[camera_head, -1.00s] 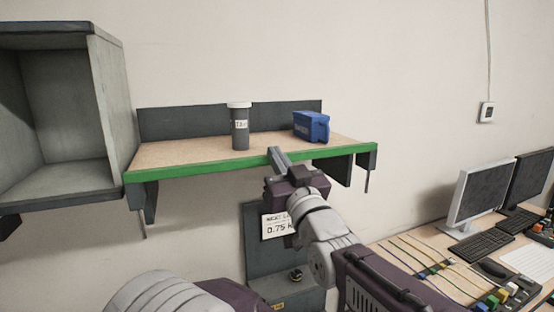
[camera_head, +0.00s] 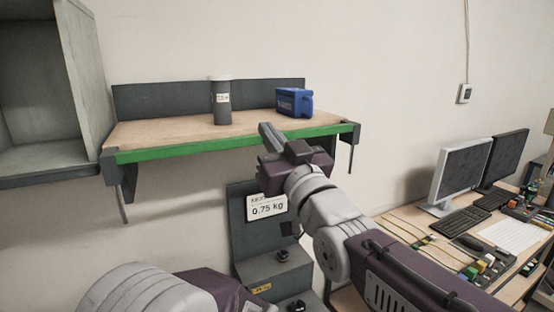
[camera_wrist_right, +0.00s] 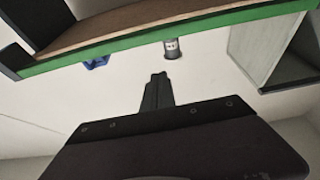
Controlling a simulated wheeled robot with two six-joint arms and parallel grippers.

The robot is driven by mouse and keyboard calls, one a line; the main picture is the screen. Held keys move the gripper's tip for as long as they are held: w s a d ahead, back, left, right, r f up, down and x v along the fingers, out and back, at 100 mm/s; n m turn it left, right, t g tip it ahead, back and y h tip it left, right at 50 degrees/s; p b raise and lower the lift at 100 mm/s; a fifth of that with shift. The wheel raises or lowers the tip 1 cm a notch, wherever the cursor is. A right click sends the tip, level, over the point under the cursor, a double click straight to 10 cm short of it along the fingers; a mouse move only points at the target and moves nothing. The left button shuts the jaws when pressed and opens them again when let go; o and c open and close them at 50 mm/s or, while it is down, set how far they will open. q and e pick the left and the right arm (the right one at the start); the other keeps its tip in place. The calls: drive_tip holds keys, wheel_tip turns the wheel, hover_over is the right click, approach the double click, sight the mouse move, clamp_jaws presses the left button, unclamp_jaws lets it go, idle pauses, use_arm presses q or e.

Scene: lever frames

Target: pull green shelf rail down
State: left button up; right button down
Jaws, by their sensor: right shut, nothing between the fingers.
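The green rail (camera_head: 200,147) runs along the front edge of a wood-topped shelf (camera_head: 160,131) in the head view. It also crosses the top of the right wrist view (camera_wrist_right: 120,50). My right gripper (camera_head: 267,132) is shut and empty. In the head view its fingertips overlap the right-hand half of the rail. In the right wrist view the shut fingers (camera_wrist_right: 159,82) point toward the rail, with a visible gap in the picture. Whether they touch it cannot be told. My left gripper is out of view.
A dark canister (camera_head: 222,104) and a blue bin (camera_head: 294,102) stand on the shelf. A grey open cabinet (camera_head: 82,80) is at left. Below is a grey stand (camera_head: 247,235) with a 0.75 kg label. A desk with monitors (camera_head: 463,175) is at right.

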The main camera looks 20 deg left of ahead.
use_arm(q)
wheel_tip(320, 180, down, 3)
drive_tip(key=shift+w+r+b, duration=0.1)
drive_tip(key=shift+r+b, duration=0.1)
drive_tip(key=shift+b, duration=0.55)
use_arm(e)
drive_tip(key=v, duration=0.4)
drive_tip(key=shift+d, duration=0.25)
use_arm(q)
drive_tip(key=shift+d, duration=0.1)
